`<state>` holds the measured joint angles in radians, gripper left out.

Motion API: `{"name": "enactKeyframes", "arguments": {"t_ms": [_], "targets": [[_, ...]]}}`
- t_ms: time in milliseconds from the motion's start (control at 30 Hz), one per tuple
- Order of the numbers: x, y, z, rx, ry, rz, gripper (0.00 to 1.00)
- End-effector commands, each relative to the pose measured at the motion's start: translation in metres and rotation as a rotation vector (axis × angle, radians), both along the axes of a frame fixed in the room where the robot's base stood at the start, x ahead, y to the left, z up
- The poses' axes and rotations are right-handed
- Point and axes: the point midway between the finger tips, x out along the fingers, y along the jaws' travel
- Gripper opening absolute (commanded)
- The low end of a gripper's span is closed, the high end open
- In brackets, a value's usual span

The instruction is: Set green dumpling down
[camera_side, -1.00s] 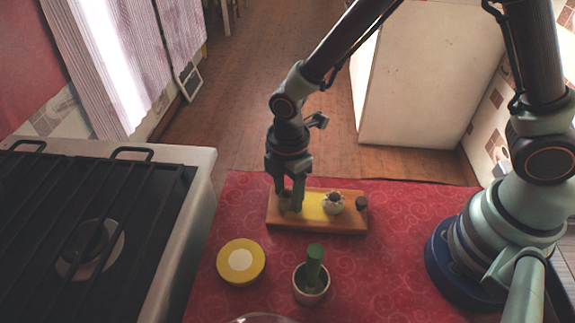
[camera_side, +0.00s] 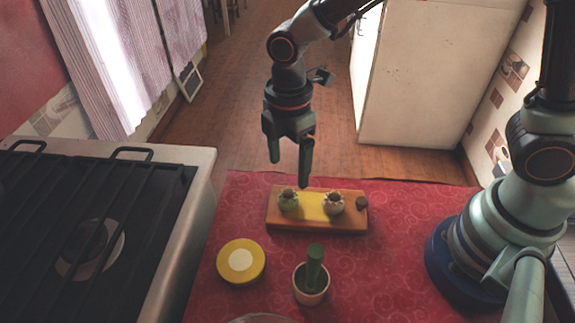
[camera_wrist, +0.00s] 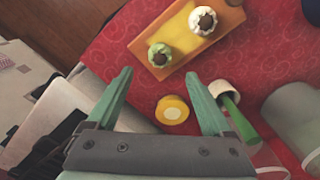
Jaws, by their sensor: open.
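The green dumpling (camera_side: 288,200) sits on the left part of a wooden board with a yellow middle (camera_side: 314,222). A white dumpling (camera_side: 333,204) sits on the same board to its right, apart from it. My gripper (camera_side: 289,172) is open and empty, raised above the board near the green dumpling and not touching it. In the wrist view, the green dumpling (camera_wrist: 160,54) and the white dumpling (camera_wrist: 203,21) lie on the board (camera_wrist: 141,46), beyond my open fingers (camera_wrist: 166,97).
In front are a yellow round lid or tin (camera_side: 241,262) and a pale cup (camera_side: 311,292) with a green-handled tool (camera_side: 315,265). A stove (camera_side: 90,215) stands left. The red cloth (camera_side: 400,215) has free room right of the board.

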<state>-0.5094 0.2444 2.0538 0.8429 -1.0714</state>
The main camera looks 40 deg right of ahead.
Motion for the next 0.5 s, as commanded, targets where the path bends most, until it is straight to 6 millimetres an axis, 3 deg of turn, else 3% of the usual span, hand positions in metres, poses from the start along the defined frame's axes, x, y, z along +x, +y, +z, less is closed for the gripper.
{"name": "enactKeyframes", "arguments": {"t_ms": [100,333,500], "targets": [[0.001,0.000,0.020,0.002,-0.004,0.000,0.85],[0.001,-0.002,0.039,0.004,-0.007,-0.019,0.85],[0.004,-0.029,0.062,0.039,-0.065,-0.222,0.85]]}}
